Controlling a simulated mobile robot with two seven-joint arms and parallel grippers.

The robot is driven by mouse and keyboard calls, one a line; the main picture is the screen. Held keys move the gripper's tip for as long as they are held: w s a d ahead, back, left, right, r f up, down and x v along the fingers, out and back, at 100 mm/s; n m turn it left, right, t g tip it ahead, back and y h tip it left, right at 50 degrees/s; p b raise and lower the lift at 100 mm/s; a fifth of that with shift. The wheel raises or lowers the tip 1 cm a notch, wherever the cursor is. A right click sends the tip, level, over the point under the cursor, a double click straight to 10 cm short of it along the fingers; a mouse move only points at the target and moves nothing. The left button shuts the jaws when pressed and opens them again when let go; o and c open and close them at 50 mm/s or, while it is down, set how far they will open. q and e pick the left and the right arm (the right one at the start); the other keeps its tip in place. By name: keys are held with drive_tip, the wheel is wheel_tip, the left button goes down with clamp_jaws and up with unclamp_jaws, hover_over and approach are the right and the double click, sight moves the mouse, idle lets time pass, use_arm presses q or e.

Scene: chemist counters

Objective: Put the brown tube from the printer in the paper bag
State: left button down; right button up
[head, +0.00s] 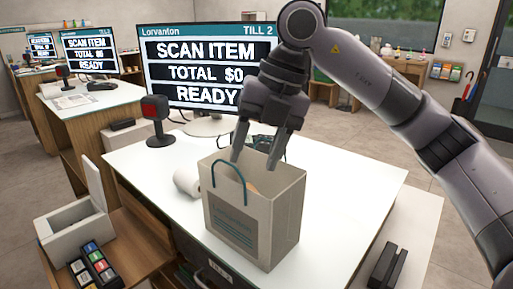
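The paper bag (252,222), pale grey-beige with teal handles and a printed label, stands upright and open on the white counter. My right gripper (255,163) points down over the bag's mouth, its two fingers apart with nothing visible between them; the tips are about at rim height. A small tan-orange patch (253,189) shows inside the bag below the fingers; it may be the brown tube, but most of it is hidden by the bag's wall. A white box-like device with a raised lid (72,233), perhaps the printer, stands at the lower left; no tube shows in it. My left gripper is out of view.
A white roll (187,182) lies left of the bag. The till screen (205,70) and a red-faced scanner (156,112) stand behind. A card keypad (95,266) is at lower left and a black device (387,266) at lower right. The counter (355,180) is clear right of the bag.

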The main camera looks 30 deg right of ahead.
drive_tip(key=v, duration=0.7)
idle(0.3)
drive_tip(key=shift+s, duration=0.15)
